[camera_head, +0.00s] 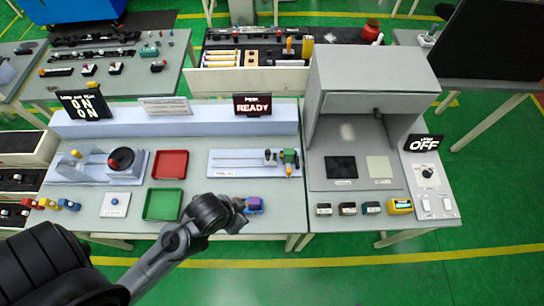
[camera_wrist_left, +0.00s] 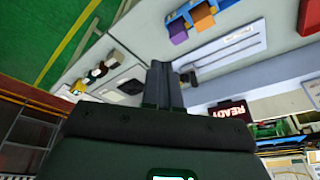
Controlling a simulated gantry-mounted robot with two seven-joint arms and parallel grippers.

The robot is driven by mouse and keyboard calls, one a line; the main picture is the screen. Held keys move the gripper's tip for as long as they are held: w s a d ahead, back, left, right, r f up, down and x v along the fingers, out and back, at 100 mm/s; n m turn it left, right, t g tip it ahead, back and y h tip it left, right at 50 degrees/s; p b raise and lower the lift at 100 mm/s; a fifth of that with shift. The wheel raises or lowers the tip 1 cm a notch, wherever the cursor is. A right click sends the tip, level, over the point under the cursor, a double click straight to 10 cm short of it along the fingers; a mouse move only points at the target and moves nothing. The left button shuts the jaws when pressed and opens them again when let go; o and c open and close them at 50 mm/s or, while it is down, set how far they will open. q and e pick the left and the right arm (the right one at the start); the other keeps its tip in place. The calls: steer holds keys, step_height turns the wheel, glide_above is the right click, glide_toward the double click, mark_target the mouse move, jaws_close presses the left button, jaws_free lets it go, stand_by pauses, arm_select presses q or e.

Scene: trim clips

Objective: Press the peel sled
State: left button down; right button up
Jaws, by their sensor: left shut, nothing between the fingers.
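The peel station is a pale plate (camera_head: 232,162) with a rail, in the middle of the table under a dark READY sign (camera_head: 252,104). I cannot tell which of these is the peel sled. My left gripper (camera_head: 242,204) is shut and empty, near the front edge of the table, in front of the plate. In the left wrist view my closed fingers (camera_wrist_left: 162,75) point over the table. Contact with any sled part cannot be told.
A blue holder with a purple block (camera_head: 254,204) is close beside the left gripper; an orange block (camera_wrist_left: 204,17) also shows in the wrist view. Red (camera_head: 169,163) and green (camera_head: 163,203) trays lie left. A grey press housing (camera_head: 370,75) stands right, beside an OFF sign (camera_head: 424,143).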

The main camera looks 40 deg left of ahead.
arm_select(q)
steer(key=w+d+f+n+g+y+b, duration=0.1)
steer(key=w+d+f+b, duration=0.25)
steer(key=w+f, duration=0.35)
steer(key=w+d+f+n+y+b, duration=0.1)
steer(key=w+d+f+n+b, duration=0.1)
steer(key=w+f+b, duration=0.5)
steer(key=w+a+r+n+y+b, duration=0.1)
steer(key=w+a+n+y, duration=0.1)
steer(key=w+a, duration=0.2)
steer(key=w+a+r+n+y+b, duration=0.2)
steer(key=w+a, duration=0.3)
steer(key=w, duration=0.5)
steer(key=shift+w+n+g+y, duration=0.3)
steer(key=shift+n+y, duration=0.2)
steer(key=shift+y, duration=0.2)
steer(key=x, duration=1)
steer(key=shift+d, duration=0.1)
